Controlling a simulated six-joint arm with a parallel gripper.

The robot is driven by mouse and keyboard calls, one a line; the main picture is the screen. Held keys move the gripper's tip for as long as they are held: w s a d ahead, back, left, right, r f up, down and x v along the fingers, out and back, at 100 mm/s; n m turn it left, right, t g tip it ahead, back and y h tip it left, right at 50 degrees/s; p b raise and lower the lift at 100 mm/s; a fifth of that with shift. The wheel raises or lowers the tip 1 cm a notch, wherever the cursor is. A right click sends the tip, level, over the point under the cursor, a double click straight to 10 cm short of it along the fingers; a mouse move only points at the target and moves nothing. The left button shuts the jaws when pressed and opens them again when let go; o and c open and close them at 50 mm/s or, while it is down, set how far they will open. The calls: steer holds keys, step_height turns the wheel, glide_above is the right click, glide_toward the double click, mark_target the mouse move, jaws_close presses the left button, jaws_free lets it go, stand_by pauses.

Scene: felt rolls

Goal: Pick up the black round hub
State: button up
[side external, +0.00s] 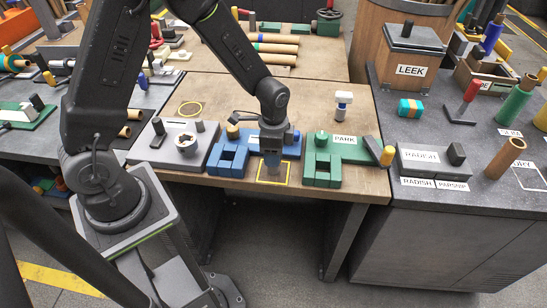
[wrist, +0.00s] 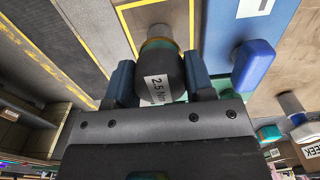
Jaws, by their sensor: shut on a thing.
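My gripper (wrist: 160,68) has its two blue fingers on either side of a black round piece (wrist: 172,68) in the wrist view and is shut on it. This piece fits the black round hub. It has a white label reading 2.5 Nm, a yellowish-green band and a grey cylindrical end pointing away from the wrist. In the side external view my gripper (side external: 272,152) points down over the yellow square outline at the bench's front. The fingers largely hide the hub there, and I cannot tell whether its lower end touches the bench.
A blue fixture (side external: 226,162) stands close left of my gripper, and a green fixture (side external: 321,170) marked PARK stands to the right. A grey fixture (side external: 172,154) is farther left. A white-topped bolt (side external: 342,102) stands behind the green fixture. Bare wood lies behind the fixtures.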

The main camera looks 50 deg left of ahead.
steer(key=shift+c, duration=1.1)
steer(key=shift+r, duration=0.55)
steer(key=shift+r, duration=0.35)
steer(key=shift+r, duration=0.25)
steer(key=shift+r, duration=2.4)
